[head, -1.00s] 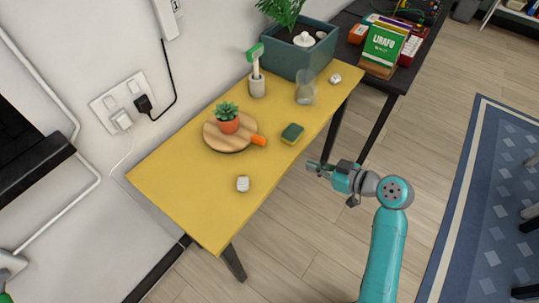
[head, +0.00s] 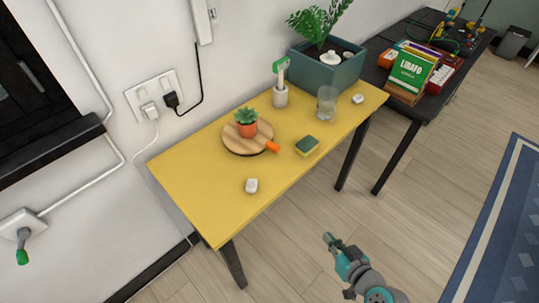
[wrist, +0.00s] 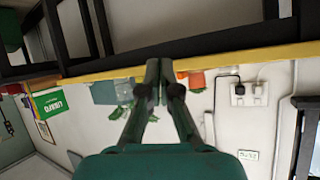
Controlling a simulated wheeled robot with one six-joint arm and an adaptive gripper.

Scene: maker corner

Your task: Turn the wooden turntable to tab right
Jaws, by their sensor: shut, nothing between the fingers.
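The round wooden turntable (head: 236,147) lies on the yellow table (head: 195,185). Its orange tab (head: 272,147) points right and slightly toward the table's front edge. A small succulent in an orange pot (head: 247,129) stands on the turntable. My gripper (head: 328,238) is shut and empty, low in front of the table over the floor, apart from the turntable. In the wrist view my gripper (wrist: 160,66) shows its fingertips together, with the table edge (wrist: 230,57) and an orange pot (wrist: 196,80) beyond. The turntable's surface cannot be made out there.
A green-and-yellow sponge (head: 307,146) lies right of the tab. A white item (head: 251,186) sits near the front edge. A grey holder (head: 280,97), a clear glass (head: 327,103) and a teal planter (head: 328,72) stand toward the back right. The floor before the table is clear.

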